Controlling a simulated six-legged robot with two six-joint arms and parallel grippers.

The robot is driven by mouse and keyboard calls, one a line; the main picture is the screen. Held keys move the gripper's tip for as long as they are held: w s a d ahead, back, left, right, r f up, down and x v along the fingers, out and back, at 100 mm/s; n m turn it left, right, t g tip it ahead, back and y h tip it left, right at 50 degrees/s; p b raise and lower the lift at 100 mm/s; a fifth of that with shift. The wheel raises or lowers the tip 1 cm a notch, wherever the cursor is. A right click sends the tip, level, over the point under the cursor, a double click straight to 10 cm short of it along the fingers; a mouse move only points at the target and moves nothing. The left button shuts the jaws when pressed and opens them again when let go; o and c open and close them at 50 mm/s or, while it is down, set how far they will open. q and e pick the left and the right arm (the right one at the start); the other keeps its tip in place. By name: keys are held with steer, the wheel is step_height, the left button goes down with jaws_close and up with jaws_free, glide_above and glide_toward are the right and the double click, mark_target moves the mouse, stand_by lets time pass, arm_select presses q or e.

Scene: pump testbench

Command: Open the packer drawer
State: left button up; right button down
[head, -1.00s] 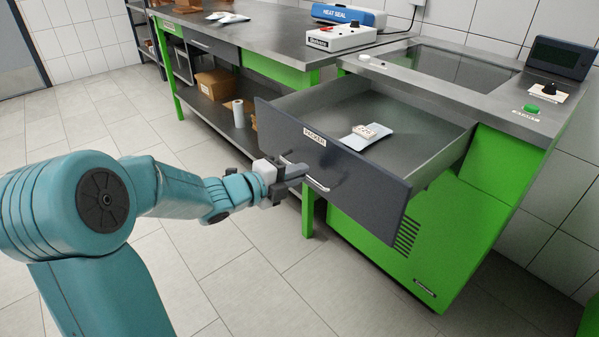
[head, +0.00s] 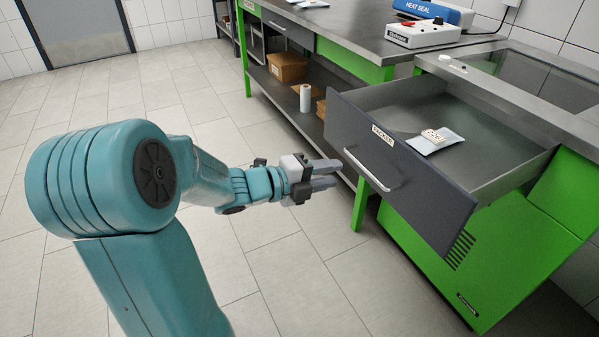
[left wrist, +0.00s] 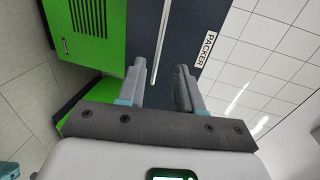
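The packer drawer (head: 455,128) is pulled well out of the green cabinet. Its dark front carries a PACKER label (head: 383,137) and a silver bar handle (head: 367,170). A light blue packet with a white labelled piece (head: 435,140) lies inside. My left gripper (head: 332,176) is left of the handle, apart from it and empty. In the left wrist view, my left gripper's two fingers (left wrist: 160,85) stand apart, with the handle (left wrist: 160,48) seen beyond them and the PACKER label (left wrist: 209,50) to the right. My right gripper is not in view.
The green cabinet (head: 480,255) stands below the drawer. The steel workbench (head: 350,25) behind holds a heat sealer (head: 430,12) and a control box (head: 423,34). A cardboard box (head: 287,67) and white roll (head: 306,98) sit on the lower shelf. Floor in front is clear.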

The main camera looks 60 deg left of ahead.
arm_select(q)
steer(key=p+v, duration=0.1)
steer(key=v, duration=0.6)
steer(key=shift+s, duration=0.35)
steer(key=shift+a, duration=0.1)
